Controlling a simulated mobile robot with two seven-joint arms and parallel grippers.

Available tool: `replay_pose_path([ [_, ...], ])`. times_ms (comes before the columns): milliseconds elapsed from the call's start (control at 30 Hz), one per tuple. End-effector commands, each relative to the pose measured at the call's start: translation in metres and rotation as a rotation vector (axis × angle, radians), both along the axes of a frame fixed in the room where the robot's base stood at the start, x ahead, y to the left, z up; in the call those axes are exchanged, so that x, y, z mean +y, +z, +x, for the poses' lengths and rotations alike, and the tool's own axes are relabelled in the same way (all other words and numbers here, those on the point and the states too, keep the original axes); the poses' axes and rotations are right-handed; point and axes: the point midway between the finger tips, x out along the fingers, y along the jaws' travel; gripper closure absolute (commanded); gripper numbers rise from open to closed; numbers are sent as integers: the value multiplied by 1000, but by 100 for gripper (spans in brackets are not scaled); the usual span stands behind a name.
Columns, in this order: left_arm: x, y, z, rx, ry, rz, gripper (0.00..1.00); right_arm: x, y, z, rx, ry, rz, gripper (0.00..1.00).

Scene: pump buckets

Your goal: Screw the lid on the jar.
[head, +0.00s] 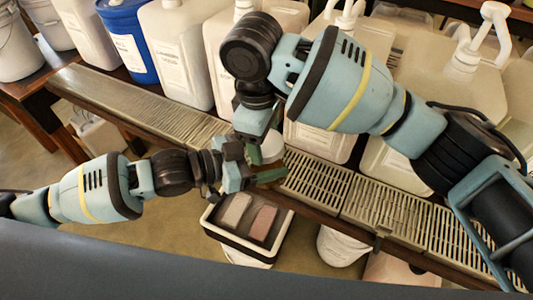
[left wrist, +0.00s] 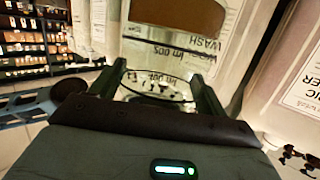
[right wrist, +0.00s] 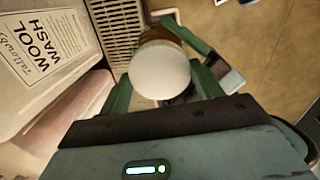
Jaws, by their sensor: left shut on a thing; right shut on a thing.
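In the right wrist view a round white lid (right wrist: 160,70) sits between the fingers of my right gripper (right wrist: 165,85), which is shut on it. An amber-brown edge of the jar (right wrist: 172,36) shows behind the lid. Whether the lid is seated or the threads engage cannot be told.
White labelled jugs (head: 178,50) and a blue one (head: 127,38) stand along the shelf behind. A slatted metal drip tray (head: 385,205) runs along the shelf front. Open floor lies at lower left.

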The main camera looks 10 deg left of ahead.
Motion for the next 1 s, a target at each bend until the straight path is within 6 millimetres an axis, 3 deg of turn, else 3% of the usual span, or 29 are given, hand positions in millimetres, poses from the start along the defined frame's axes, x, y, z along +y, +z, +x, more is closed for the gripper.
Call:
replay_pose_path([
  [233, 0, 1, 0, -2, -1, -1, 88, 0, 1, 0, -1, 0, 1, 62],
  [267, 0, 1, 0, -2, -1, -1, 88, 0, 1, 0, -1, 0, 1, 31],
  [400, 0, 1, 0, -2, -1, -1, 88, 0, 1, 0, -1, 1, 1, 13],
  [733, 0, 2, 0, -2, 0, -2, 88, 1, 5, 0, -1, 2, 2, 13],
  [1000, 0, 2, 0, -3, -1, -2, 88, 3, 35, -3, -2, 3, 1, 13],
])
